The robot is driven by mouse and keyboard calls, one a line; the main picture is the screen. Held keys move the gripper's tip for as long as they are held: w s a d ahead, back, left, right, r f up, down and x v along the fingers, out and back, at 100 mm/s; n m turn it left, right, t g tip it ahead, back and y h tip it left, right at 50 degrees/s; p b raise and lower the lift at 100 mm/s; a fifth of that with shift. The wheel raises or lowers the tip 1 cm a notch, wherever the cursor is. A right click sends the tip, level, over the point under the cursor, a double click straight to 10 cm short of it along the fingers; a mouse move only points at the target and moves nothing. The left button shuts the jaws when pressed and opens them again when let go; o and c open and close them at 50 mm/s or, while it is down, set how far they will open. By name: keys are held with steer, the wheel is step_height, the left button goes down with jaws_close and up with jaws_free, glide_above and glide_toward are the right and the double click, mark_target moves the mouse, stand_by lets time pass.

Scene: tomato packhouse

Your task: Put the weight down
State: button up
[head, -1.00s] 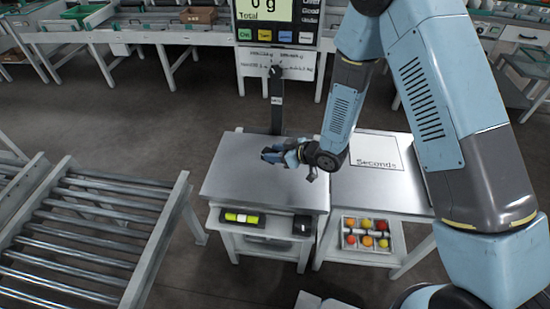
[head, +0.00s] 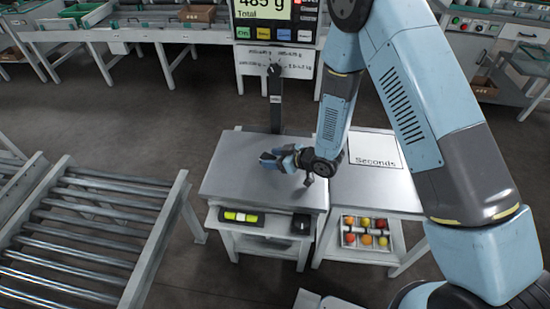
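My gripper (head: 268,160) is low over the grey plate of the scale (head: 232,182), near its middle. Its fingertips point left and look very close to the plate. I cannot make out the weight itself; it may be hidden at or behind the fingers. The fingers are too small to show whether they are open or shut. The scale display (head: 262,10) above the plate reads 485 g, total.
A side table with a "Seconds" sheet (head: 375,151) adjoins the plate on the right. A tray of tomatoes (head: 365,233) sits below it. A roller conveyor (head: 85,235) stands at the left. The plate's left part is clear.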

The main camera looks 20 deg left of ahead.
steer(key=shift+o, duration=0.7)
steer(key=shift+r, duration=0.1)
steer(key=v, duration=1.2)
